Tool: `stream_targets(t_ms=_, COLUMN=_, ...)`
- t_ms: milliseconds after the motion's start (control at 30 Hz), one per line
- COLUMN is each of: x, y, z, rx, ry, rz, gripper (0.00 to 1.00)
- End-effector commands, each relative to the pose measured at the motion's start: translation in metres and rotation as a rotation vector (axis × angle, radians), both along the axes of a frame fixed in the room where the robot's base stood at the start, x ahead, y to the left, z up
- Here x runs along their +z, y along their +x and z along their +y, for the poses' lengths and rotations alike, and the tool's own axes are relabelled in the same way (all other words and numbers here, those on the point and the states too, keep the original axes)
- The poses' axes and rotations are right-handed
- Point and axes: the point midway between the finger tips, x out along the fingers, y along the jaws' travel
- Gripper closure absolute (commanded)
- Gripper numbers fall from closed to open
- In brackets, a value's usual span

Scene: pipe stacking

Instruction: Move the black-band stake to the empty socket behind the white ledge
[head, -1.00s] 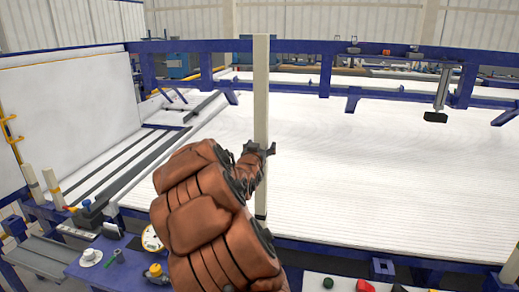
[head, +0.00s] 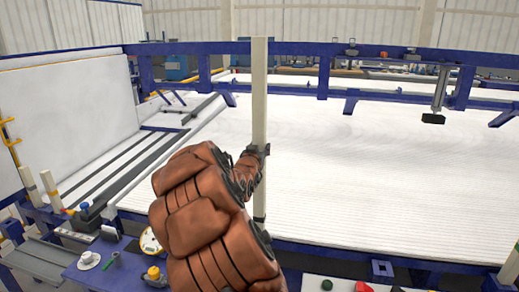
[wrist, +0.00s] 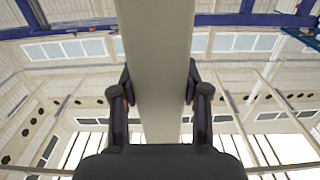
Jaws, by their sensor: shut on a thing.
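The black-band stake (head: 259,92) is a tall, pale beige square post, standing upright in the middle of the head view. Its dark band (head: 260,219) shows low down, near the blue front rail; my arm partly covers the foot, so I cannot tell how it is seated. My gripper (head: 260,150) is shut on the stake around mid-height. In the wrist view the stake (wrist: 155,50) runs up between the two fingers (wrist: 158,88), one on each side. A square blue socket (head: 382,268) shows on the front rail to the right. I cannot make out which part is the white ledge.
A wide white ribbed bed (head: 380,175) lies behind the stake, with a blue overhead beam (head: 400,53) across the back. Two shorter posts (head: 50,188) stand at left. A blue bench (head: 115,268) with a gauge and small parts is at lower left.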

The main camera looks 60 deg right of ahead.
Motion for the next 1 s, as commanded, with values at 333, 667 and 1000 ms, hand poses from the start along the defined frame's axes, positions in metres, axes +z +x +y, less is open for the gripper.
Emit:
stream_targets(t_ms=333, x=0.000, y=0.000, z=0.000, rx=0.000, ry=0.000, rz=0.000, gripper=1.00)
stream_targets(t_ms=667, x=0.017, y=0.000, z=0.000, rx=0.000, ry=-0.002, rz=-0.002, gripper=1.00)
stream_targets(t_ms=1000, x=0.040, y=0.000, z=0.000, rx=0.000, ry=-0.002, rz=-0.002, gripper=1.00)
